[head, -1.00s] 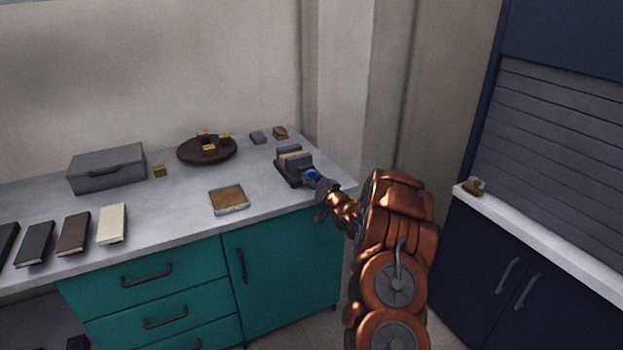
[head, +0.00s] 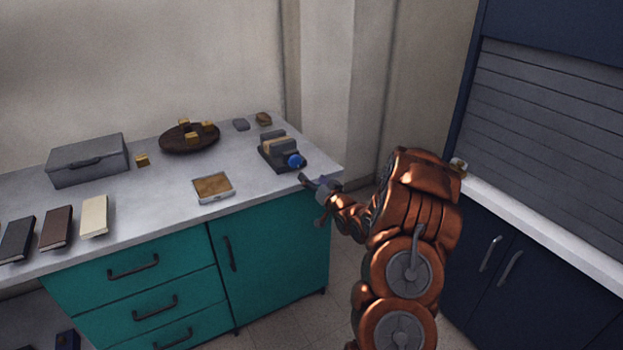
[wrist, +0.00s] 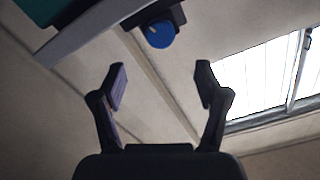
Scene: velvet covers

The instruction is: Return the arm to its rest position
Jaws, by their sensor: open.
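My copper-coloured arm stands to the right of the counter in the head view. My gripper (head: 312,200) is just off the counter's right front edge, apart from everything. In the wrist view my gripper (wrist: 160,88) shows two dark fingers spread apart with nothing between them. A grey device with a round blue knob (head: 295,160) sits on the counter's right end, a short way behind my gripper. The blue knob also shows in the wrist view (wrist: 159,35), beyond the fingertips.
The counter (head: 150,208) holds a grey box (head: 88,161), a brown round tray (head: 165,146) with small yellowish blocks, a tan-topped pad (head: 213,187) and several books. A white ledge (head: 535,228) runs over dark cabinets at right. Open floor lies between counter and cabinets.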

